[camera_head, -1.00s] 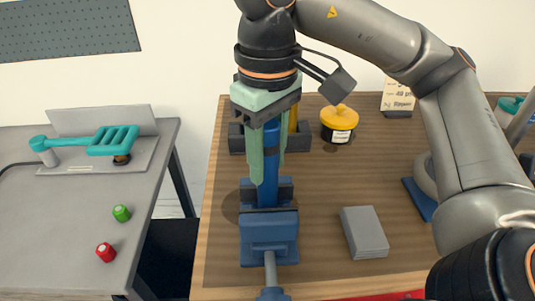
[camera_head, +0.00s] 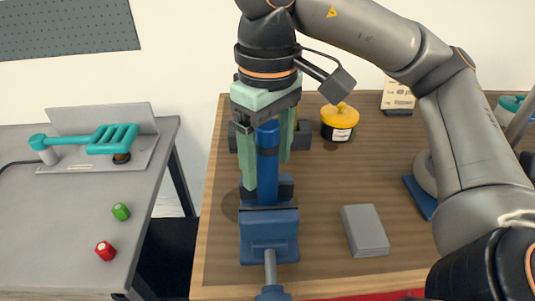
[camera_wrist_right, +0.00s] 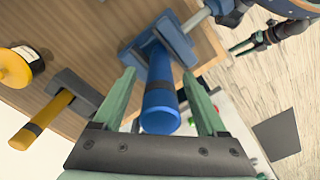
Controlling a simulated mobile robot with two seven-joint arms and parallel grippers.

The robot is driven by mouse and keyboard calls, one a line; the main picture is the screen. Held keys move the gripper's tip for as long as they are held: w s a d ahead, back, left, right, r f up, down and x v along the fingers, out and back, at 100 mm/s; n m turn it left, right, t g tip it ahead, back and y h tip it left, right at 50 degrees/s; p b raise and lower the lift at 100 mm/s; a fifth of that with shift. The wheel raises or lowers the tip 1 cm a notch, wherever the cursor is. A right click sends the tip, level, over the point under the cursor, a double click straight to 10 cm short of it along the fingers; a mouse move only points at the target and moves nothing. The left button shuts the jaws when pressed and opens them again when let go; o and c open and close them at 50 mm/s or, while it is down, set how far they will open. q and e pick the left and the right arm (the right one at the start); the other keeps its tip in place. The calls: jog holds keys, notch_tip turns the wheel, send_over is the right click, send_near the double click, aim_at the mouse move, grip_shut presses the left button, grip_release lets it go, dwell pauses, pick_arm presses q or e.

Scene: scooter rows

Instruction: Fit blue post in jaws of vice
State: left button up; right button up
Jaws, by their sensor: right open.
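The blue post (camera_head: 267,165) stands upright with its lower end between the jaws of the blue vice (camera_head: 269,235). A dark band runs around the post. My right gripper (camera_head: 265,170) is above the vice with its pale green fingers open, one on each side of the post. In the right wrist view the post (camera_wrist_right: 160,98) sits between the spread fingers (camera_wrist_right: 160,95), with gaps on both sides. The vice (camera_wrist_right: 165,42) shows beyond it. How deep the post sits is hidden.
A yellow-lidded jar (camera_head: 340,122) and a grey block (camera_head: 364,231) stand right of the vice. A grey side table (camera_head: 70,235) at left holds red and green cans and a teal tool.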

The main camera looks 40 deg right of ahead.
jog(key=shift+f, duration=0.1)
jog(key=shift+r+p, duration=0.4)
jog(key=shift+r, duration=0.55)
notch_tip(320, 180, up, 10)
jog(key=p, duration=0.4)
jog(key=shift+r+p, duration=0.1)
jog(key=shift+p, duration=0.2)
pick_arm(q)
jog(key=r, duration=0.5)
jog(key=shift+d, duration=0.4)
pick_arm(e)
jog(key=shift+r, duration=0.35)
